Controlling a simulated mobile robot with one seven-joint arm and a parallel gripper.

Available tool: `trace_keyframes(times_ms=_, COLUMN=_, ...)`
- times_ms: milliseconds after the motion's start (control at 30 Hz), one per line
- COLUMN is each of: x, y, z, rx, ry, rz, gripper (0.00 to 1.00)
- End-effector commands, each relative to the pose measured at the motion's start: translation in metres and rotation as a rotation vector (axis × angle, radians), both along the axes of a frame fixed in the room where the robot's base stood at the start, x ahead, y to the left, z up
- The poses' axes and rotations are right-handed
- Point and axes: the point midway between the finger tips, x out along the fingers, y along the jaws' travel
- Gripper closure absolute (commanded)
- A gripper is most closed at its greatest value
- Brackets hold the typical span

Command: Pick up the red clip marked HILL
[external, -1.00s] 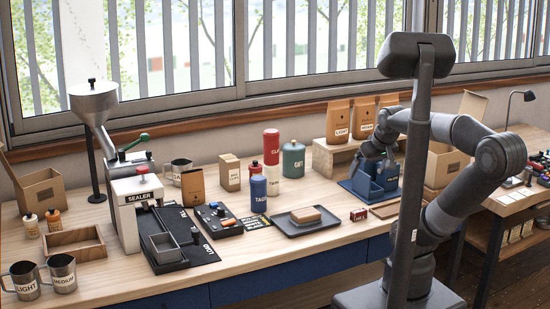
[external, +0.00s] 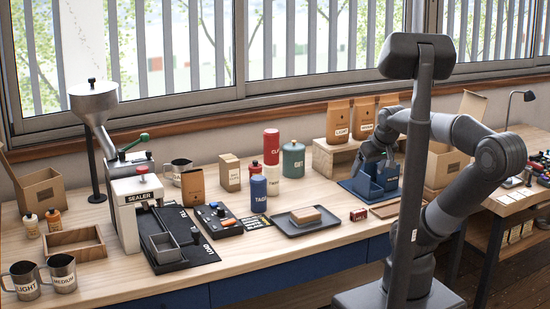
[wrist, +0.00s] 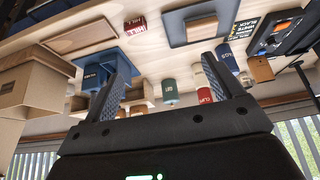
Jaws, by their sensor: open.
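The red clip (external: 358,214) lies on the bench near its front edge, right of the dark tray, in the external view. The wrist view, tilted nearly upside down, shows the red clip (wrist: 134,26) at the top, with lettering that reads HILL. My gripper (external: 379,160) is above the blue holder at the bench's right part, behind and above the clip. In the wrist view my gripper (wrist: 167,60) has its two fingers spread wide with nothing between them. The clip is beyond the fingertips, apart from them.
The blue holder (external: 362,188) stands just below my gripper. The dark tray (external: 297,232) with a brown block (external: 306,215) lies left of the clip. Paper bags (external: 338,122) stand on a wooden riser behind. Bare bench surrounds the clip's left and rear.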

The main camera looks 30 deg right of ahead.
Motion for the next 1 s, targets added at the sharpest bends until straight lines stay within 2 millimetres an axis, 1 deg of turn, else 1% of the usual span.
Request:
trace_keyframes(times_ms=267, x=0.001, y=0.0, z=0.0, rx=0.0, ry=0.002, rz=0.0, gripper=0.18)
trace_keyframes(times_ms=367, x=0.006, y=-0.002, z=-0.002, rx=-0.003, ry=0.02, rz=-0.001, gripper=0.18)
trace_keyframes(times_ms=467, x=0.017, y=-0.006, z=-0.007, rx=-0.01, ry=0.063, rz=-0.001, gripper=0.18)
trace_keyframes(times_ms=667, x=0.051, y=-0.022, z=-0.026, rx=-0.024, ry=0.187, rz=0.004, gripper=0.18)
trace_keyframes(times_ms=867, x=0.084, y=-0.041, z=-0.054, rx=-0.026, ry=0.312, rz=0.013, gripper=0.18)
trace_keyframes(times_ms=1000, x=0.104, y=-0.055, z=-0.076, rx=-0.021, ry=0.393, rz=0.02, gripper=0.18)
